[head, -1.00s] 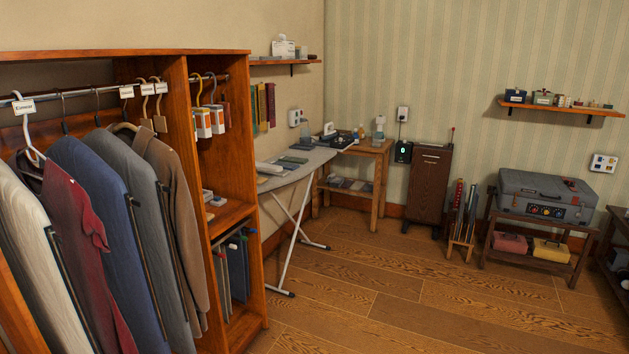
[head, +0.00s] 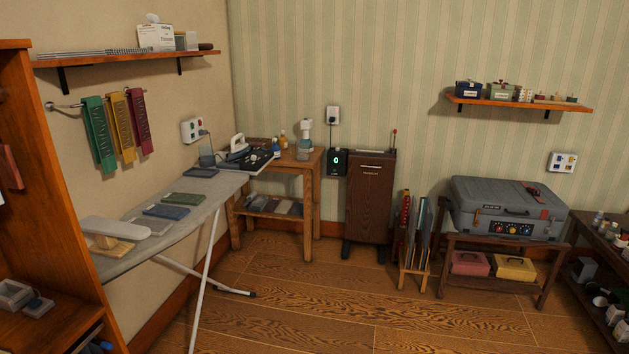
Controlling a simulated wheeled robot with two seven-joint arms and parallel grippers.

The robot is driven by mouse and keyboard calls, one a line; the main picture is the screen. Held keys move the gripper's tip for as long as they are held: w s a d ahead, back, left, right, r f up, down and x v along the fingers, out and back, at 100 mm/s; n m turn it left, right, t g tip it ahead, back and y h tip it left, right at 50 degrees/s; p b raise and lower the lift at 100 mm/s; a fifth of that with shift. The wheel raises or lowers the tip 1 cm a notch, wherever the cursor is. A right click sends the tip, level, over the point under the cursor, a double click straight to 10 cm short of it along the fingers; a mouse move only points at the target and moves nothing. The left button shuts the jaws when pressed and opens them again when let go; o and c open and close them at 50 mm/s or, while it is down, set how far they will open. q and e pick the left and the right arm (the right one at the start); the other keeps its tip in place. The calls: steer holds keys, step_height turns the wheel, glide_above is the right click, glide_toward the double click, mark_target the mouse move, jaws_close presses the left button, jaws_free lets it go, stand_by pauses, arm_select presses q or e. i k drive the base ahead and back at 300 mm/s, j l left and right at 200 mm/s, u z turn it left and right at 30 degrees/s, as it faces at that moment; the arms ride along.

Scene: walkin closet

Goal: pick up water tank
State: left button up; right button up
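A clear, grey-tinted upright container (head: 206,151), which looks like the water tank, stands at the far end of the ironing board, by the wall. It is small in the head view, and I cannot tell exactly what it rests on. Right of it, a white and grey iron (head: 238,147) sits by a dark base (head: 250,161). A clear bottle with a pale top (head: 304,142) stands on the wooden side table (head: 311,160). Neither of my grippers is in view.
The ironing board (head: 190,210) carries several flat cloth-like pieces, and its white legs (head: 205,270) spread over the floor. A wooden cabinet (head: 50,200) stands at the left. A dark press (head: 371,195) stands right of the side table. The middle floor (head: 330,300) is clear.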

mark_target(206, 151)
steer(key=i, duration=0.75)
steer(key=i+l, duration=0.15)
steer(key=i, duration=0.6)
steer(key=i+u, duration=0.1)
steer(key=i, duration=0.65)
steer(key=i+u, duration=0.65)
steer(key=u, duration=0.15)
steer(key=i+l+u, duration=0.2)
steer(key=u, duration=0.25)
steer(key=i+l+u, duration=0.6)
steer(key=u, duration=0.2)
steer(key=i+l+u, duration=0.5)
steer(key=l+u, duration=0.25)
steer(key=i+l+u, duration=0.2)
steer(key=u, duration=0.2)
steer(key=l, duration=0.05)
